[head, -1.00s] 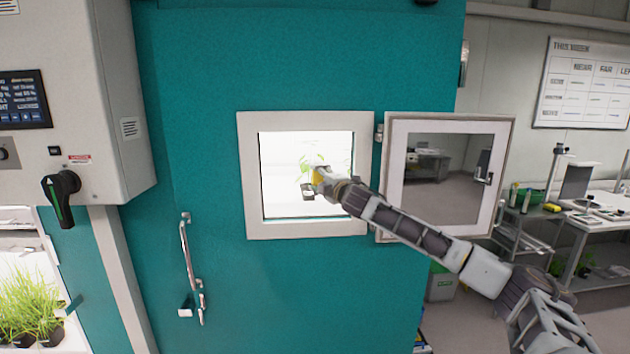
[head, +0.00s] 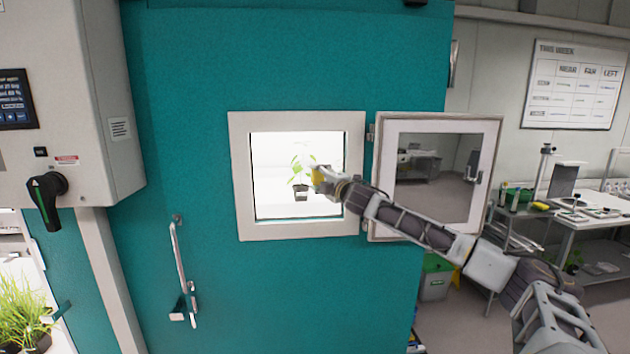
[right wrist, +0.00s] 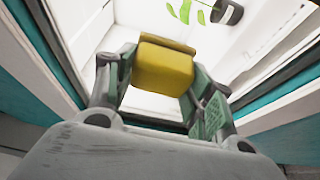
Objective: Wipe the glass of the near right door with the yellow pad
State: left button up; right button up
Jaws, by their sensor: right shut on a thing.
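The teal door (head: 200,80) fills the middle of the head view. Its lit window opening (head: 275,160) has a pale frame, and a potted plant (head: 300,178) shows inside. My right gripper (head: 322,178) is at the right part of this opening. It is shut on the yellow pad (right wrist: 163,68), which sits between its fingers in the right wrist view; a little of the pad shows in the head view (head: 317,175). I cannot tell whether the pad touches anything. My left gripper is not in view.
A framed pane (head: 435,175) stands swung open right of the window, behind my right arm. A control box with a dark rotary handle (head: 47,195) juts out at left. A bench (head: 590,218) stands at far right.

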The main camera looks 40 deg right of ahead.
jog(key=shift+s+d, duration=0.25)
jog(key=shift+d, duration=0.3)
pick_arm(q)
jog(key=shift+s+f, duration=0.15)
pick_arm(e)
jog(key=shift+r, duration=0.25)
jog(key=shift+r+p, duration=0.7)
jog(key=shift+p, duration=0.05)
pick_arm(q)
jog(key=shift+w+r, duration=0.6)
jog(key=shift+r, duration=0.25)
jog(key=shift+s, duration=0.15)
